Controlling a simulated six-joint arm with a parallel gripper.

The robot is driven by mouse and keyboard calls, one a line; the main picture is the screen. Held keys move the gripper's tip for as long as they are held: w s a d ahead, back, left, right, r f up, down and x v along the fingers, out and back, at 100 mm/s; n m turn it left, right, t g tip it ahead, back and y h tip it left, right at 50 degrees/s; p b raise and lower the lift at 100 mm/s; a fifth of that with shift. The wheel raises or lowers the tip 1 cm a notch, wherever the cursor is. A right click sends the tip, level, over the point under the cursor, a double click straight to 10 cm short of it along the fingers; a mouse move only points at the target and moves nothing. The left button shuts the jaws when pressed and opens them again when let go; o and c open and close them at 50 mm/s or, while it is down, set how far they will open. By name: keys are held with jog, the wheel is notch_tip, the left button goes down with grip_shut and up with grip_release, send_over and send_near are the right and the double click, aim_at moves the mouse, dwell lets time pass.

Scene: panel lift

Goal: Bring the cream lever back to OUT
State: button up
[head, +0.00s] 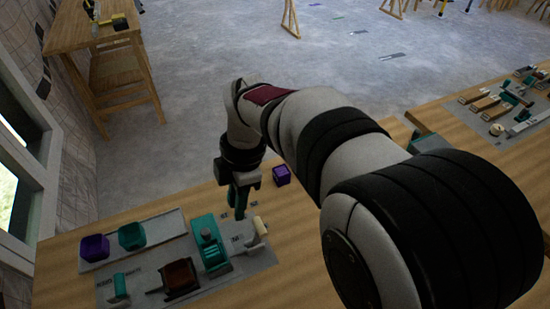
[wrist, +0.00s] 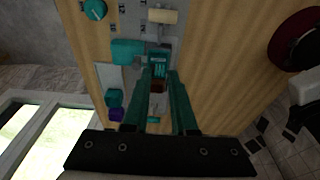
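The cream lever (head: 260,227) stands at the right end of the grey panel (head: 268,262), with its cream handle raised on a grey mount. It also shows near the top of the wrist view (wrist: 162,16). My gripper (head: 240,215) points down over the panel, just left of and behind the cream handle in the head view, apart from it. In the wrist view its teal fingers (wrist: 160,75) are spread with a gap and nothing between them. The lettering by the lever is too small to read.
A teal device (head: 209,243) stands just left of the lever. A brown box-like part (head: 180,278) and a small teal handle (head: 120,285) are further left. A purple bin (head: 94,247) and a teal bin (head: 132,236) sit behind. A purple cube (head: 282,175) lies on bare wood.

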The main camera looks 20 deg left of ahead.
jog(key=f, duration=0.5)
jog(key=s+a+f, duration=0.1)
jog(key=f, duration=0.1)
jog(key=shift+f, duration=0.25)
grip_shut()
jog(key=w+d+f, duration=0.2)
jog(key=shift+w+d, duration=0.3)
jog(key=shift+w+d+f, duration=0.15)
jog(key=shift+w+d, duration=0.45)
jog(key=shift+w, duration=0.05)
jog(key=shift+w+d+f, duration=0.15)
jog(key=shift+w+d, duration=0.45)
